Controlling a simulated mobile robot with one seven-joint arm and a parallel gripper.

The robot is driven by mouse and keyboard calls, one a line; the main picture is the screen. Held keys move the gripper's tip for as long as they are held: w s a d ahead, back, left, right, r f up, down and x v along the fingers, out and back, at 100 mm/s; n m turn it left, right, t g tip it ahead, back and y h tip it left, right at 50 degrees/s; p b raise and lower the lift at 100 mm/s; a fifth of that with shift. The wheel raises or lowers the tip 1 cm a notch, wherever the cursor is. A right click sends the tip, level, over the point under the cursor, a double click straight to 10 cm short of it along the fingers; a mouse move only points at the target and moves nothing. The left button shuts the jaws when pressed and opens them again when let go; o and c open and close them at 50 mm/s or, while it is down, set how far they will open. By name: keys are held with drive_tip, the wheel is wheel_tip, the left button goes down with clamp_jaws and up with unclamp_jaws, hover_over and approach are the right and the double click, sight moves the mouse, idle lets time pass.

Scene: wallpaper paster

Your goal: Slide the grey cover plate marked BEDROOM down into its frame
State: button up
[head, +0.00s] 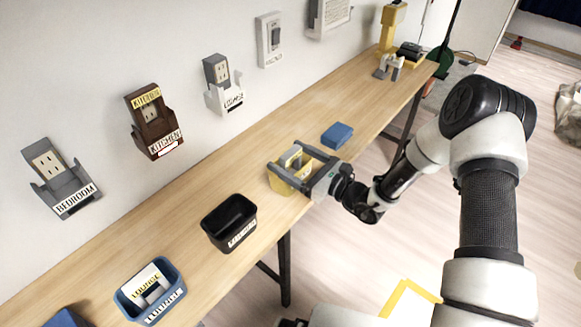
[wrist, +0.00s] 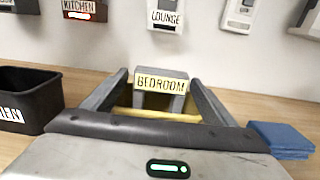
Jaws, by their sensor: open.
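The grey cover plate marked BEDROOM (wrist: 162,82) stands in a yellow bin on the bench; its label faces me in the wrist view. In the head view the plate (head: 291,155) pokes up from the yellow bin (head: 283,187). My gripper (head: 288,161) is open, with one finger on each side of the plate; gaps show between fingers and plate in the wrist view (wrist: 160,80). The grey frame labelled BEDROOM (head: 75,200) is on the wall at the far left, with a beige socket face (head: 49,165) above its pocket.
A black bin (head: 228,226) and a blue bin with a LOUNGE plate (head: 147,302) stand left along the bench. A folded blue cloth (head: 337,135) lies right of the yellow bin. Brown KITCHEN (head: 152,120) and white LOUNGE (head: 225,90) holders are on the wall.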

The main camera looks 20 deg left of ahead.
drive_tip(key=shift+c, duration=0.2)
drive_tip(key=c, duration=1.1)
drive_tip(key=shift+r, duration=0.1)
